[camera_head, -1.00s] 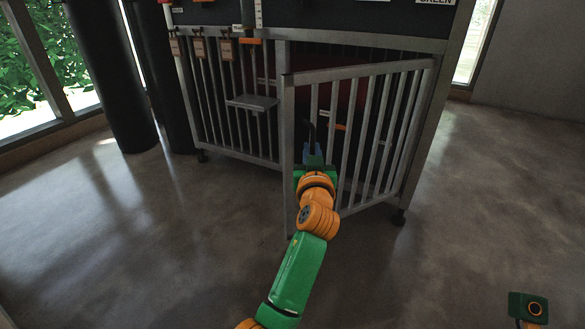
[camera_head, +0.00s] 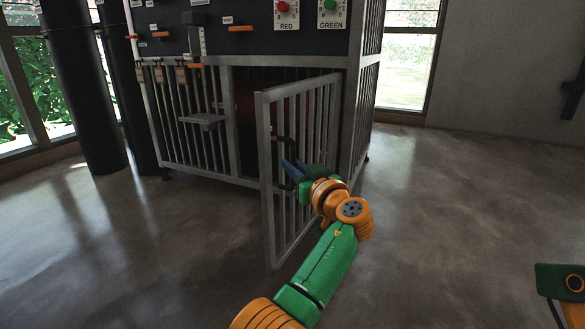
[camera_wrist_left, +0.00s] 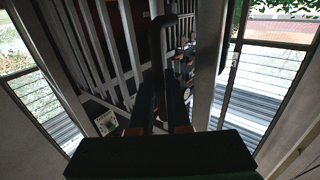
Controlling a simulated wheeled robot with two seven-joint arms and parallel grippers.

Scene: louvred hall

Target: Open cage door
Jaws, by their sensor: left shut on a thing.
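The cage (camera_head: 234,125) has grey bars and a dark upper panel. Its barred door (camera_head: 266,215) stands swung out toward me, hinged at the right, with a gap between its free edge and the cage front. My left gripper (camera_head: 290,168) is at the door near its free edge, shut on the black door handle (camera_head: 279,142). In the left wrist view the bent handle (camera_wrist_left: 157,38) runs down between the two dark fingers (camera_wrist_left: 160,98). The fingers partly hide the handle. My right gripper is not in view.
A small grey shelf (camera_head: 203,121) juts from the cage front. Dark columns (camera_head: 85,100) stand at left. The floor in front and to the right is clear.

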